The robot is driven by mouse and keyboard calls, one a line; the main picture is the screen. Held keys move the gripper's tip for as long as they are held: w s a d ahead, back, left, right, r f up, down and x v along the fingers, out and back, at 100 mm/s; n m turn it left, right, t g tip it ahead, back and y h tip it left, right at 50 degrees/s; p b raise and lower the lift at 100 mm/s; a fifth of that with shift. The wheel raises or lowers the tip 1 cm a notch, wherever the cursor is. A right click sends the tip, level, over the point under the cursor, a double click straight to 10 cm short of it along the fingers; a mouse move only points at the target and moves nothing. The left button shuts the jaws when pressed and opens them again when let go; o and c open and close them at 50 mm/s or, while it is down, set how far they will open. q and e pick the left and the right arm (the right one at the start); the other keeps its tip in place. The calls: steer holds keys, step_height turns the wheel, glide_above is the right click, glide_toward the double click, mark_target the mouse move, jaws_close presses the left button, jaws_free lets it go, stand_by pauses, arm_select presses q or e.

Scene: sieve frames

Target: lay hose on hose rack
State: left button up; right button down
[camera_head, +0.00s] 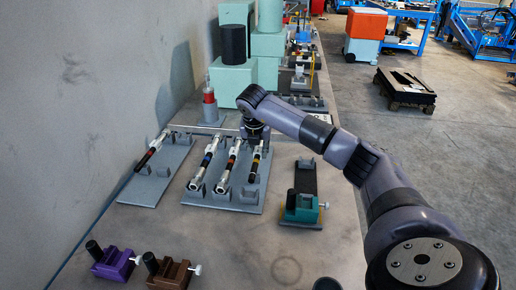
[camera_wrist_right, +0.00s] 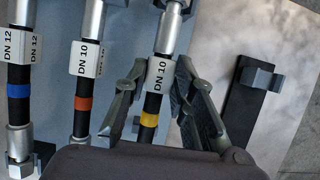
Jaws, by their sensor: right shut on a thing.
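The grey hose rack (camera_head: 232,193) stands in the middle of the bench, with rows of small cradles. A hose with a blue band (camera_head: 207,161) and a hose with an orange band (camera_head: 229,165) lie along it. A hose with a yellow band (camera_head: 256,160), labelled DN 10, is over the rack's right row. It also shows in the right wrist view (camera_wrist_right: 150,119). My right gripper (camera_wrist_right: 160,72) is shut on this hose, one finger on each side. I cannot tell whether the hose touches its cradles. My left gripper is not in view.
Another grey rack (camera_head: 146,189) with one hose stands left, near the wall. A black rail with a green clamp (camera_head: 302,207) is at the right. Purple (camera_head: 114,264) and brown (camera_head: 168,273) clamps sit in front. Bench space between is clear.

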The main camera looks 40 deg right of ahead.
steer(key=shift+f+b, duration=0.4)
steer(key=shift+f, duration=0.15)
steer(key=c, duration=1.3)
jaws_free()
steer(key=shift+r, duration=0.1)
steer(key=v, duration=1.2)
